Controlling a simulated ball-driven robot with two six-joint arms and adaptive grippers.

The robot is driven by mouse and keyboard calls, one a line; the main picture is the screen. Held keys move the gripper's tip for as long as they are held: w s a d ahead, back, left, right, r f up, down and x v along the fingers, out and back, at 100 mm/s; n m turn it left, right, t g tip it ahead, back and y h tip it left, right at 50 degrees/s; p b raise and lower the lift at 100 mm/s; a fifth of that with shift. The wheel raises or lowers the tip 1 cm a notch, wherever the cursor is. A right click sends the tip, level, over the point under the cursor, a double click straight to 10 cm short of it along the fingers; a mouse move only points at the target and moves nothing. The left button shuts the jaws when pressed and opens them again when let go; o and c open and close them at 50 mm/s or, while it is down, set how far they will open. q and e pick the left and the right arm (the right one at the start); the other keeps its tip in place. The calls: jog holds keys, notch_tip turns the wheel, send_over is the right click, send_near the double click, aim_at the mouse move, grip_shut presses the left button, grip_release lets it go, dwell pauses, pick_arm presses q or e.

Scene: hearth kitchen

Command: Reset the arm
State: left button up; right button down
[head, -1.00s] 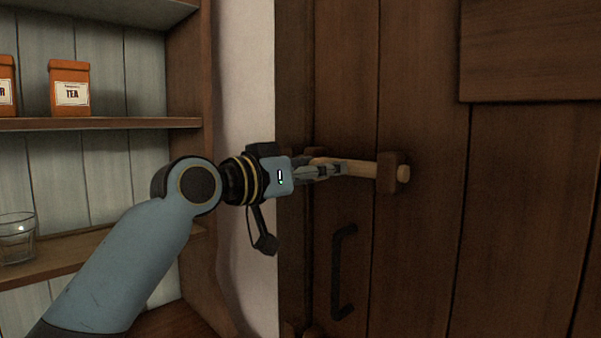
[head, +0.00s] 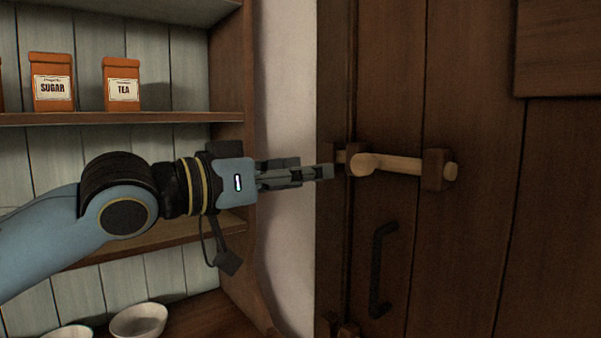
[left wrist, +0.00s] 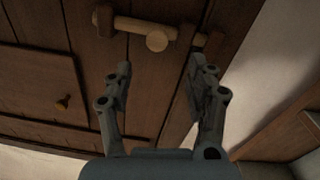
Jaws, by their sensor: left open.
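My left gripper (head: 325,172) reaches in from the left in the head view, level with the wooden door latch (head: 395,164). Its fingertips are just left of the latch's round knob and apart from it. In the left wrist view the left gripper's fingers (left wrist: 158,80) are spread with nothing between them. The latch bar (left wrist: 140,26) and its knob lie beyond the fingertips, on the dark wooden door (head: 470,230). My right gripper is not in view.
A black door handle (head: 380,270) is below the latch. To the left stands a shelf unit (head: 140,118) with orange sugar (head: 52,82) and tea (head: 122,84) packets and white bowls (head: 138,320) low down. A pale wall strip (head: 288,130) separates shelves and door.

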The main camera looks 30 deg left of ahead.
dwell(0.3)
pick_arm(q)
jog(key=s+a+f+n+g+y, duration=0.1)
jog(key=s+f+g+y, duration=0.25)
jog(key=f, duration=0.85)
jog(key=s+f+g+y, duration=0.4)
jog(key=s+f+g, duration=0.6)
jog(key=s+f, duration=0.95)
jog(key=s+a+f+b, duration=0.1)
jog(key=f+b, duration=0.3)
jog(key=f, duration=0.8)
jog(key=s+a+f+n+b, duration=0.1)
jog(key=f+b, duration=0.2)
jog(key=f, duration=1)
jog(key=s+a+f+b, duration=0.15)
jog(key=f+b, duration=0.25)
jog(key=f, duration=0.8)
jog(key=s+f+g+b, duration=0.1)
jog(key=s+f+b, duration=0.2)
jog(key=s+f, duration=0.5)
jog(key=s+a+f+g+b, duration=0.1)
jog(key=s+f+b, duration=0.3)
jog(key=s+f, duration=0.5)
notch_tip(320, 180, down, 5)
jog(key=shift+s+f, duration=0.2)
jog(key=shift+s, duration=0.1)
